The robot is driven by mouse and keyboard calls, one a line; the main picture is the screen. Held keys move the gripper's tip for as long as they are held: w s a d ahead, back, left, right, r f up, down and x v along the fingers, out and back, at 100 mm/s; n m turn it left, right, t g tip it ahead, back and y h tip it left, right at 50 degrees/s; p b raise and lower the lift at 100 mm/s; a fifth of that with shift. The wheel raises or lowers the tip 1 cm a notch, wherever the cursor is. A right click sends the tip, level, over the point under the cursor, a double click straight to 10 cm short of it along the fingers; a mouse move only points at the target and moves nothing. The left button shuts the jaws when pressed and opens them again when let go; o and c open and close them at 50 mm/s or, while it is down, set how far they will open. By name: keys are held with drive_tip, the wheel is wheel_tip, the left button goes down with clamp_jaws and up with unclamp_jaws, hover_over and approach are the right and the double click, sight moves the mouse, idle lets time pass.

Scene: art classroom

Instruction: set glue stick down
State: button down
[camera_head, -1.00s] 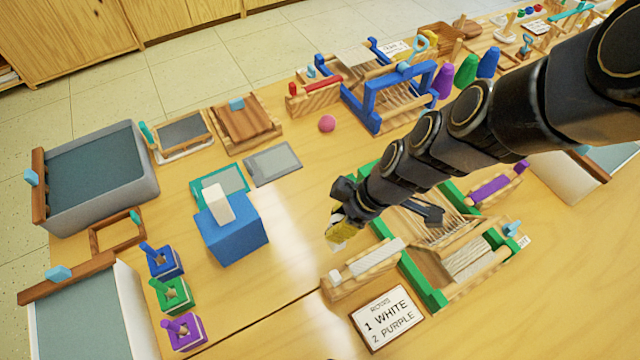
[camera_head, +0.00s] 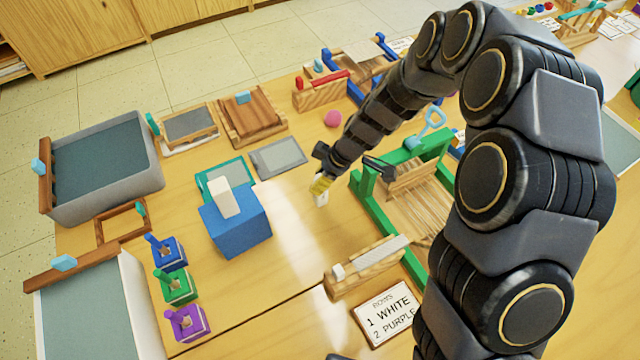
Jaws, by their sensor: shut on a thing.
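My gripper (camera_head: 322,175) is at the middle of the table, left of the green-framed loom. It points down and is shut on a small yellow and white piece, which I take to be the glue stick (camera_head: 321,197). The piece hangs below the fingers with its white end lowest. I cannot tell whether that end touches the tabletop. The fingers hide its upper part.
A blue box (camera_head: 236,232) with a white block (camera_head: 224,198) on top stands to the left. A grey-framed panel (camera_head: 278,158) lies behind. A wooden shuttle rack (camera_head: 365,272) and sign (camera_head: 388,312) are in front. Bare tabletop (camera_head: 285,240) lies between.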

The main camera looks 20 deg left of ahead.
drive_tip(key=shift+w+a+f, duration=0.15)
drive_tip(key=shift+w+f, duration=0.05)
drive_tip(key=shift+f, duration=1.55)
drive_tip(key=shift+f, duration=0.2)
drive_tip(key=c, duration=1)
unclamp_jaws()
drive_tip(key=shift+r, duration=0.15)
drive_tip(key=shift+v, duration=6.05)
